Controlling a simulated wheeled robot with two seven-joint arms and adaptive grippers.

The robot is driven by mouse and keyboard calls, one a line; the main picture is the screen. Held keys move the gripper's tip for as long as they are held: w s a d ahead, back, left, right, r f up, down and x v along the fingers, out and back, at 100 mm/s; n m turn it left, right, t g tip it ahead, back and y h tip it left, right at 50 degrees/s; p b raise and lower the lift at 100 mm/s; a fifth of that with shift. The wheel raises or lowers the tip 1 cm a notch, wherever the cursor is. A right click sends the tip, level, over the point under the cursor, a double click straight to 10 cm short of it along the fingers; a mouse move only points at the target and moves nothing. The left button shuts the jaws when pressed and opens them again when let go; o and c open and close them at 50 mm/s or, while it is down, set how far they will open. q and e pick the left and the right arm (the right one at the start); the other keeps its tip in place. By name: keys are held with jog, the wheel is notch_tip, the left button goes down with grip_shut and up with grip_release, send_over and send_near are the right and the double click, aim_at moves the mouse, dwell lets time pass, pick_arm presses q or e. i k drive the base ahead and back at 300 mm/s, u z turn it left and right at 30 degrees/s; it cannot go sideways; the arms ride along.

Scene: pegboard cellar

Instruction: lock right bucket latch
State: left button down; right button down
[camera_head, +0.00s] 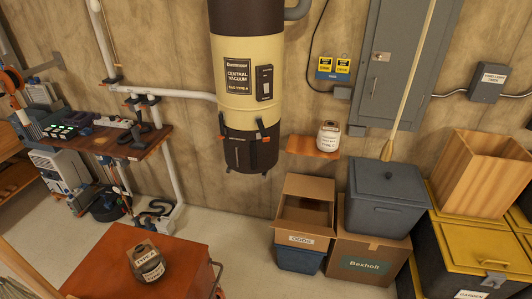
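The central vacuum (237,85) is a cream cylinder with a dark top, fixed to the concrete wall in the upper middle. Its dark bucket (249,155) hangs at the bottom, under the cream body. A dark latch with an orange part (260,130) shows on the right of the bucket's front. Another latch (222,127) shows on the left side. Both are too small to tell whether they are locked. Neither of my grippers is in view.
An orange-red cabinet (190,262) with a jar (146,262) stands in front, lower left. A small shelf (302,147) with a white jar (328,137) is right of the bucket. Boxes (305,190) and a grey bin (378,198) stand below right. The floor under the bucket is clear.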

aim_at(265, 138)
jog(key=k, duration=0.95)
jog(key=z, duration=0.4)
jog(key=i, duration=0.5)
jog(key=z, duration=0.75)
jog(key=i, duration=1.7)
jog(key=u, duration=0.9)
